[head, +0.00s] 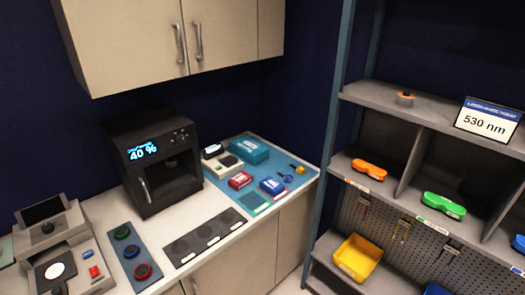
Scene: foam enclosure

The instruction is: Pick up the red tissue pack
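A small red pack with a pale label (240,180) lies on the blue mat (286,191) at the right end of the counter. It looks like the red tissue pack, but its label is too small to read. A blue pack (272,186) lies just right of it, apart from it. Neither of my grippers shows in the head view.
A teal box (250,151) and a white-and-dark device (222,161) are behind the red pack. A black machine reading 40 % (157,165) stands left. A dark strip (204,237) lies in front. Grey shelving (405,108) stands right of the counter.

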